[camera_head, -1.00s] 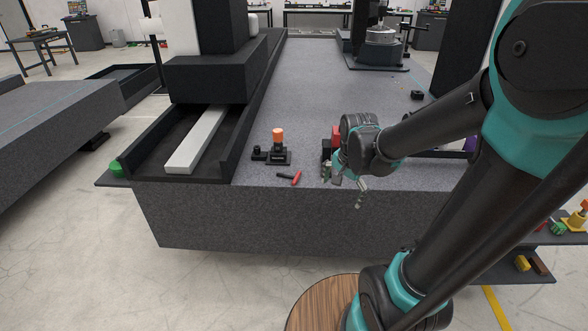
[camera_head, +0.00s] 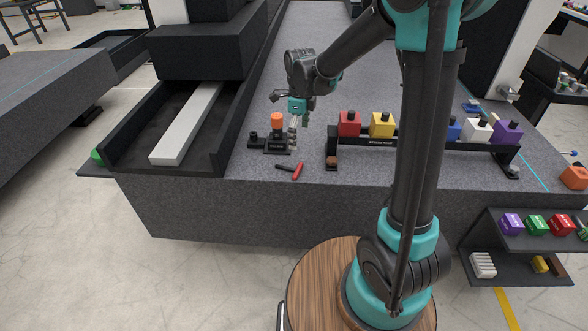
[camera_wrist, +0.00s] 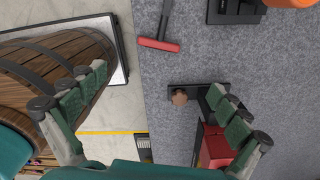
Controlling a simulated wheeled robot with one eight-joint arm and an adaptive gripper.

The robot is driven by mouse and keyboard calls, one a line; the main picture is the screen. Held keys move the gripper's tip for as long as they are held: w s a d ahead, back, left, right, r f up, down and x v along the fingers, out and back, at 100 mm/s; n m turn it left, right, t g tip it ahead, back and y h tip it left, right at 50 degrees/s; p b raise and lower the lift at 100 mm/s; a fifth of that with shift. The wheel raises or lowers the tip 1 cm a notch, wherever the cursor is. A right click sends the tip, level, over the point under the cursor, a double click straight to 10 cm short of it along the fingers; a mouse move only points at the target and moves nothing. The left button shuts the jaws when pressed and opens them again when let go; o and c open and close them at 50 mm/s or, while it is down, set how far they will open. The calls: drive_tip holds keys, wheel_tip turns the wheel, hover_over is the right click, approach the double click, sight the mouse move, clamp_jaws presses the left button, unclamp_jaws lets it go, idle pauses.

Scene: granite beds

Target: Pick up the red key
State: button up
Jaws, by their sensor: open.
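The red key (camera_head: 297,171) lies on the granite bed near its front edge; it is T-shaped, with a red bar and a dark shaft. In the wrist view the key (camera_wrist: 160,44) lies ahead of my fingertips, between them sideways, with its shaft pointing to the top. My gripper (camera_head: 296,125) is above the bed, just behind the key in the head view, beside the orange-topped black stand. In the wrist view my gripper (camera_wrist: 158,82) has its fingers wide apart with nothing between them. It is not touching the key.
An orange-topped black stand (camera_head: 277,122) is close to my gripper. A black rack (camera_head: 365,142) right of the key bears several coloured blocks, including a red block (camera_head: 349,124). A dark tray with a pale bar (camera_head: 187,124) is at left. Bare granite surrounds the key.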

hover_over(296, 169)
drive_tip(key=f, duration=0.5)
drive_tip(key=d+f, duration=0.1)
drive_tip(key=f, duration=0.2)
drive_tip(key=shift+f, duration=0.35)
drive_tip(key=shift+a+f, duration=0.25)
drive_tip(key=shift+f, duration=1.05)
drive_tip(key=shift+a+f, duration=0.25)
drive_tip(key=shift+f, duration=1.05)
drive_tip(key=c, duration=1.3)
drive_tip(key=shift+c, duration=0.2)
drive_tip(key=shift+r, duration=0.1)
